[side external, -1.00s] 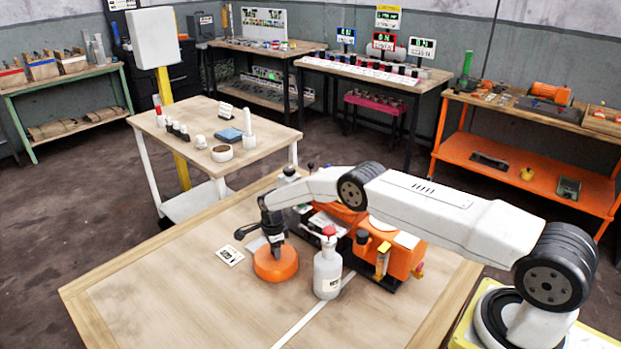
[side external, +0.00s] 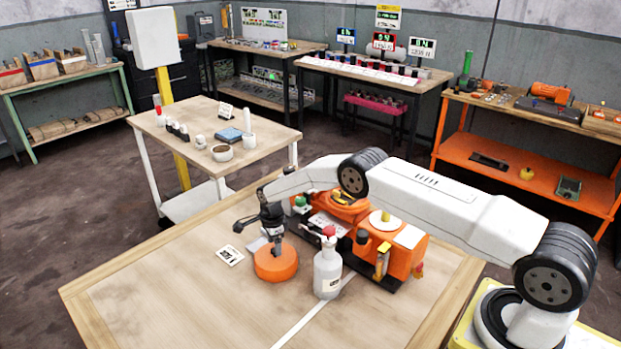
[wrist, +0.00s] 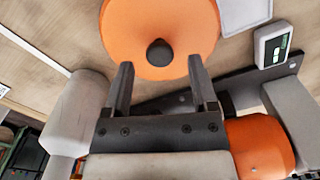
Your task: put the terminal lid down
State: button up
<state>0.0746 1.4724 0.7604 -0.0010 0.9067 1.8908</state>
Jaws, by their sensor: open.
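The terminal lid (side external: 276,266) is a round orange disc lying flat on the wooden table. In the wrist view the lid (wrist: 150,22) fills the top middle, with its dark round knob (wrist: 160,51) near the lower edge. My gripper (side external: 275,243) is just above the lid in the side view. In the wrist view my gripper (wrist: 160,64) is open, its two dark fingers on either side of the knob with gaps to it and nothing held. How high the fingertips are above the lid is hard to tell.
A white bottle with a red cap (side external: 327,272) stands close right of the lid. The orange inverter (side external: 390,258) sits behind it on a dark plate. A small white card (side external: 230,256) lies left of the lid. The table's front left is clear.

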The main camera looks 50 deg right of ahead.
notch_tip(320, 180, up, 10)
jog(key=shift+f, duration=0.2)
dwell(0.3)
dwell(0.4)
jog(key=s+a+r+n+t, duration=0.1)
jog(key=s+a+r+n, duration=0.2)
jog(key=s+r+n, duration=0.9)
jog(key=s+a+r+n+t, duration=0.1)
jog(key=s+n, duration=0.9)
jog(key=s, duration=1)
jog(key=shift+s+a+r+n+t, duration=0.2)
jog(key=shift+a+r+n+t, duration=0.1)
jog(key=shift+r, duration=0.2)
